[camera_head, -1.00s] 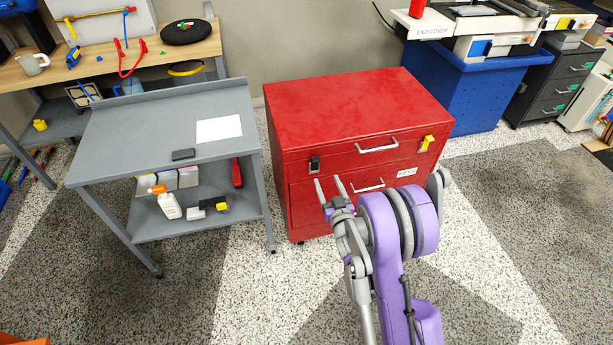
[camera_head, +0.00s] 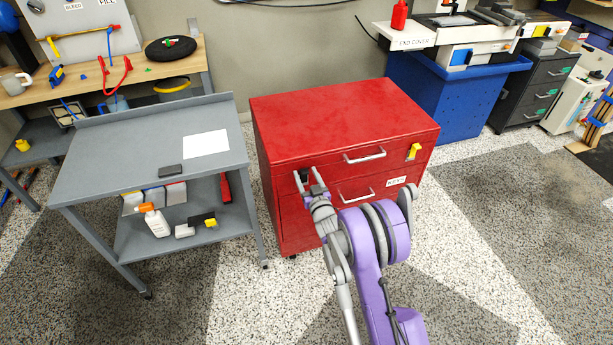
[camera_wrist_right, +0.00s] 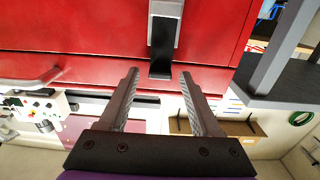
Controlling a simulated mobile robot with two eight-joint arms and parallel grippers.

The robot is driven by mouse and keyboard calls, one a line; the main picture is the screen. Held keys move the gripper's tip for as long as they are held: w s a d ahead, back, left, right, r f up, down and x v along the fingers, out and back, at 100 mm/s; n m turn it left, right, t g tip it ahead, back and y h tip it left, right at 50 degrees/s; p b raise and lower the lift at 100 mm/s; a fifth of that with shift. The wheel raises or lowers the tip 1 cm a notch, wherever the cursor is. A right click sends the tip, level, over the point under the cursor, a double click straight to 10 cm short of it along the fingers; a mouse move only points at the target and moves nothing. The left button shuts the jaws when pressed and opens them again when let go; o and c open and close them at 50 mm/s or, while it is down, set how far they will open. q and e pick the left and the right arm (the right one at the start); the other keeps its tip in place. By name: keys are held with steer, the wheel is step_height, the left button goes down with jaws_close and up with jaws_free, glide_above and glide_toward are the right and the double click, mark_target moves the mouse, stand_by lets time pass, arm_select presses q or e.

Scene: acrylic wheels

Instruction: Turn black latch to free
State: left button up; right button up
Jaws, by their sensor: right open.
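The black latch (camera_head: 304,175) is on the upper left front of the red cabinet (camera_head: 340,112), largely hidden by my gripper in the head view. In the right wrist view the black latch (camera_wrist_right: 161,68) shows as a dark piece with a silver-grey part at the top middle. My right gripper (camera_head: 307,172) is open at the latch. In the wrist view the two fingertips of my right gripper (camera_wrist_right: 160,74) are spread on either side of the latch's lower end, with gaps visible. I cannot tell the remaining depth. My left gripper is out of view.
A yellow latch (camera_head: 414,151) is on the cabinet's upper right front. Silver handles (camera_head: 365,157) stick out from the drawers, one labelled KEYS. A grey workbench (camera_head: 130,150) stands close on the left, and a blue bin (camera_head: 445,95) on the right. Speckled floor is clear in front.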

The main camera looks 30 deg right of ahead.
jaws_close()
stand_by(0.3)
stand_by(1.1)
